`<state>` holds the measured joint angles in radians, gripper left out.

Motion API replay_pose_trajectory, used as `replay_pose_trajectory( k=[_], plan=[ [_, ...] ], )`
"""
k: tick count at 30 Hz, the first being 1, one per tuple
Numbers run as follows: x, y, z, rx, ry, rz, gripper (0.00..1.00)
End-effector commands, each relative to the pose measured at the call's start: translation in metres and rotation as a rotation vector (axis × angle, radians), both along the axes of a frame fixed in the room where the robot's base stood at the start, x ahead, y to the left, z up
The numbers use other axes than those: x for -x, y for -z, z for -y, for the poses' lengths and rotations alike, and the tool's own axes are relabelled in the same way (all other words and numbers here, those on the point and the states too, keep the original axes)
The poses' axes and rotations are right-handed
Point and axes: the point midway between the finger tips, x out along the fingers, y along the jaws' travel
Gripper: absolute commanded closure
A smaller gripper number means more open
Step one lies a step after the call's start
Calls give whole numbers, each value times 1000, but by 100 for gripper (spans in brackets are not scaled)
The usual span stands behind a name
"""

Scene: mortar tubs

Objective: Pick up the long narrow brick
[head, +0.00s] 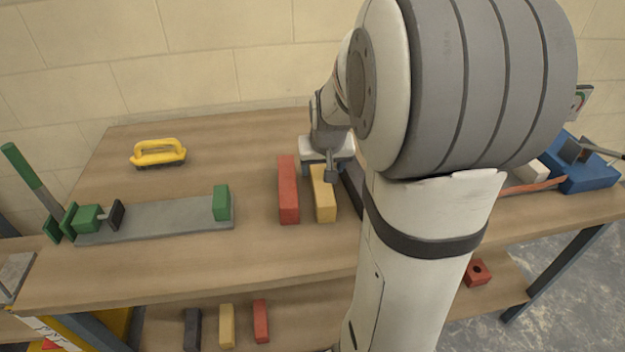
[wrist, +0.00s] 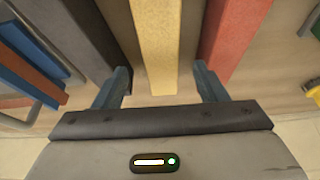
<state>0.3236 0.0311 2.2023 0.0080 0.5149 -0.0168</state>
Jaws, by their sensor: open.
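Three long bricks lie side by side on the workbench (head: 170,268): a red one (head: 288,190), a yellow one (head: 323,195) and a dark grey one (head: 352,192), partly hidden by my arm. My gripper (head: 331,172) is over the far end of the yellow brick. In the wrist view, my open gripper (wrist: 160,76) has the yellow brick (wrist: 157,45) between its fingers, with visible gaps on both sides. The dark brick (wrist: 85,35) is left of the fingers and the red brick (wrist: 235,35) right. The yellow one looks the narrowest there.
A green-ended clamp on a grey plate (head: 160,220) and a yellow-handled tool (head: 158,153) lie left on the bench. A blue object (head: 575,175) is at the right end. Smaller bricks, including a yellow one (head: 227,326), lie on the lower shelf. A wall stands behind.

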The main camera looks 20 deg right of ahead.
Motion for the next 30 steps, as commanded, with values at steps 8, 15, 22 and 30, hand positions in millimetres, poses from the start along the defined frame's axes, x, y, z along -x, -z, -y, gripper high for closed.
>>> replay_pose_trajectory(
  k=[8,15,22,30],
  plan=[
    [-9,40,2,-1,14,-4,35],
    [-14,51,6,0,18,0,35],
    [-14,50,6,0,19,0,42],
    [-14,50,7,0,20,0,64]
  ],
)
